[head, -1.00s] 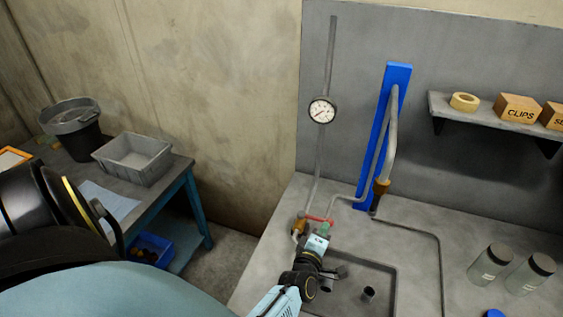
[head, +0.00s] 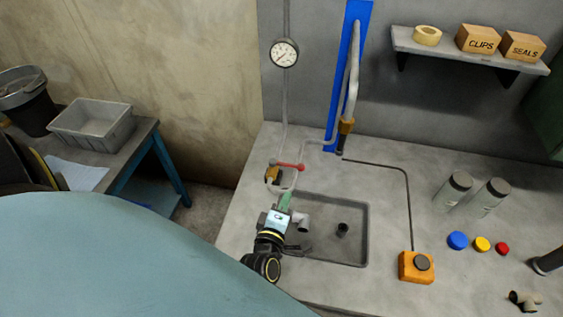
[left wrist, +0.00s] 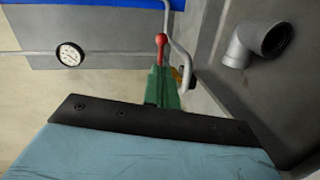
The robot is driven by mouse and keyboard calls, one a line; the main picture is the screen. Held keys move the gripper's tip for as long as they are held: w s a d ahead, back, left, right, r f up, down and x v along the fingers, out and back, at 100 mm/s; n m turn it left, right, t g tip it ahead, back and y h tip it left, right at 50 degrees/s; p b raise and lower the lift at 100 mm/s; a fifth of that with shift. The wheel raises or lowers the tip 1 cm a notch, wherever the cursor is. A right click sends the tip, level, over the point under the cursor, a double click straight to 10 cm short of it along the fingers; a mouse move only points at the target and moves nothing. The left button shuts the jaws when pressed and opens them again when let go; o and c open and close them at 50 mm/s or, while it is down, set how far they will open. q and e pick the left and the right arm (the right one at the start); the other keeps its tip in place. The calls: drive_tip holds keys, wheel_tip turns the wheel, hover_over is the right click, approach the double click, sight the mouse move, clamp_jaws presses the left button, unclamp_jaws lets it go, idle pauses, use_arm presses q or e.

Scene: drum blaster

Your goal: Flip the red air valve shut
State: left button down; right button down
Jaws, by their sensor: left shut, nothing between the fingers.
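The red valve handle (head: 288,166) lies roughly level in the head view, reaching right from above the brass valve body (head: 272,175) on the pipe below the gauge. In the left wrist view the red handle (left wrist: 161,47) shows as a round-ended lever just beyond my fingertips, with the brass part (left wrist: 179,76) partly hidden. My left gripper (head: 285,197), with green fingers, is shut and empty. It is on the near side of the handle, with a visible gap in the head view. Its fingers (left wrist: 160,82) also show in the left wrist view. My right gripper is not in view.
A bent pipe runs up the blue panel (head: 346,70) beside the gauge (head: 284,53). A recessed tray (head: 340,262) with a grey elbow (head: 301,221) lies under my left gripper. An orange box (head: 416,267), jars (head: 452,190) and coloured caps are to the right.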

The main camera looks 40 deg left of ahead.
use_arm(q)
drive_tip(key=v, duration=0.3)
drive_tip(key=shift+d, duration=0.1)
idle(0.5)
